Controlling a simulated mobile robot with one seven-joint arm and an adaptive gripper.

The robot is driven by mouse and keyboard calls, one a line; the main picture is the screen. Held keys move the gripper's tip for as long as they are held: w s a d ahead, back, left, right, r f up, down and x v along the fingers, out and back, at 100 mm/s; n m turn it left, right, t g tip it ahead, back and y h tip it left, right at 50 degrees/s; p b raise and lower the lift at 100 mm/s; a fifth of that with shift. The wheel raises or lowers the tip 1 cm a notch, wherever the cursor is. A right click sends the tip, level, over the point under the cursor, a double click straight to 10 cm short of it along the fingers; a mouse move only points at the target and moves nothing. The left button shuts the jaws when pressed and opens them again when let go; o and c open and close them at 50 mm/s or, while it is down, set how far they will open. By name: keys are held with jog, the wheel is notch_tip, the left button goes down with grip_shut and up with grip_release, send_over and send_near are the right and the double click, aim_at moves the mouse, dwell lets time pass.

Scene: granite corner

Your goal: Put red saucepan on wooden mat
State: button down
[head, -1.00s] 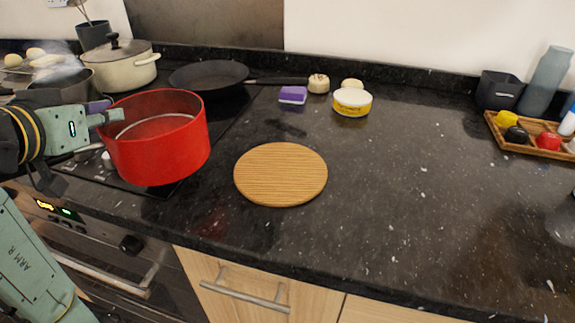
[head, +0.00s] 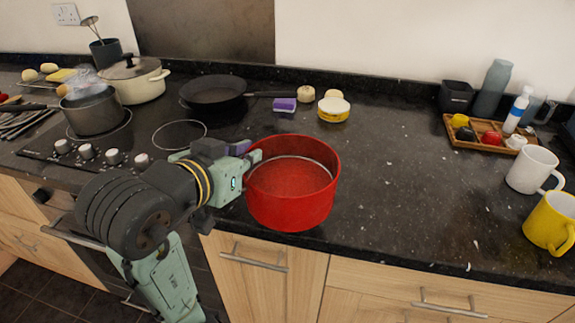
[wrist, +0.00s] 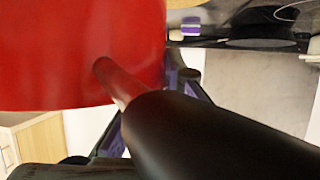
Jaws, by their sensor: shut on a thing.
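The red saucepan (head: 290,210) is upright over the front part of the dark counter, right of the hob. Whether its base touches anything is not clear. My gripper (head: 246,154) is at the saucepan's left side. In the wrist view my gripper (wrist: 150,108) is shut on the saucepan's dark handle (wrist: 210,135), with the red wall (wrist: 80,50) beyond it. The wooden mat does not show in either current view; the saucepan covers the area where it lay.
A purple sponge (head: 284,105) and a yellow tin (head: 333,114) lie behind the saucepan. A black frying pan (head: 213,90), grey pot (head: 95,113) and cream pot (head: 138,85) are on the left. A white mug (head: 530,170) and yellow mug (head: 552,222) stand right. The counter between is clear.

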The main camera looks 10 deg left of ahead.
jog(key=shift+d+r, duration=0.1)
jog(key=shift+d, duration=0.05)
jog(key=shift+w, duration=0.45)
jog(key=shift+w+a+f+b, duration=0.85)
jog(key=shift+w+a+b, duration=0.25)
jog(key=shift+w, duration=1.15)
jog(key=shift+w+a+f+b, duration=0.9)
jog(key=shift+w+b, duration=0.25)
jog(key=shift+w, duration=1.15)
jog(key=shift+w+a+f+b, duration=0.75)
jog(key=shift+w+a+b, duration=0.4)
jog(key=shift+w, duration=1.1)
jog(key=shift+f, duration=0.15)
jog(key=c, duration=1.7)
grip_release()
